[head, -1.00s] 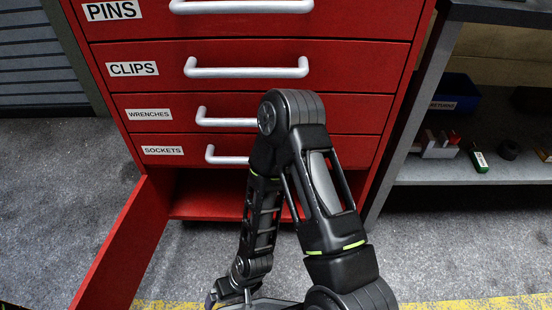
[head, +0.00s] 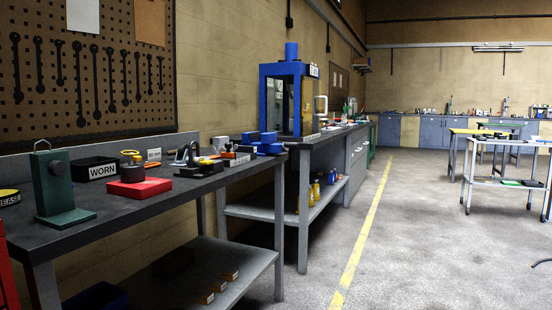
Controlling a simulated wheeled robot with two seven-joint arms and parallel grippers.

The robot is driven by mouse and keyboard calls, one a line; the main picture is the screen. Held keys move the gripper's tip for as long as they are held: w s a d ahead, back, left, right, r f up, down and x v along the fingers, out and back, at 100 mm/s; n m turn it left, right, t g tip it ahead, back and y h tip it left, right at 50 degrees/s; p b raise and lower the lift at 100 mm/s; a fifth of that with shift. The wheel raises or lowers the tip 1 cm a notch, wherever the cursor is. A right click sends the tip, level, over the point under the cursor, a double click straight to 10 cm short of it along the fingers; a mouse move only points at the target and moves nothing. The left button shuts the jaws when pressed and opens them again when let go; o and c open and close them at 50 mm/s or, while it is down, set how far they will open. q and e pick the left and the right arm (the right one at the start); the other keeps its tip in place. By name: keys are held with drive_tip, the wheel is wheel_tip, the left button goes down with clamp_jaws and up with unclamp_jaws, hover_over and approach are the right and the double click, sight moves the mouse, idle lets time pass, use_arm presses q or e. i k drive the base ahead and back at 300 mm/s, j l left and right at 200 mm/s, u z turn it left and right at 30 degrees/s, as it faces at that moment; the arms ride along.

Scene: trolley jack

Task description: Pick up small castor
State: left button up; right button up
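I cannot make out a small castor in the head view. Many items on the benches are too small or too far off to tell. Neither of my grippers shows in this view, so what they hold is hidden.
A dark workbench (head: 128,205) at the left carries a green stand (head: 58,188), a red block (head: 140,188) and a WORN bin (head: 94,169). Beyond it stands a blue press (head: 290,98). A light trolley table (head: 510,142) stands far right. The middle floor is open along a yellow line (head: 358,245).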

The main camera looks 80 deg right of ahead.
sight(183, 152)
drive_tip(key=z, duration=2)
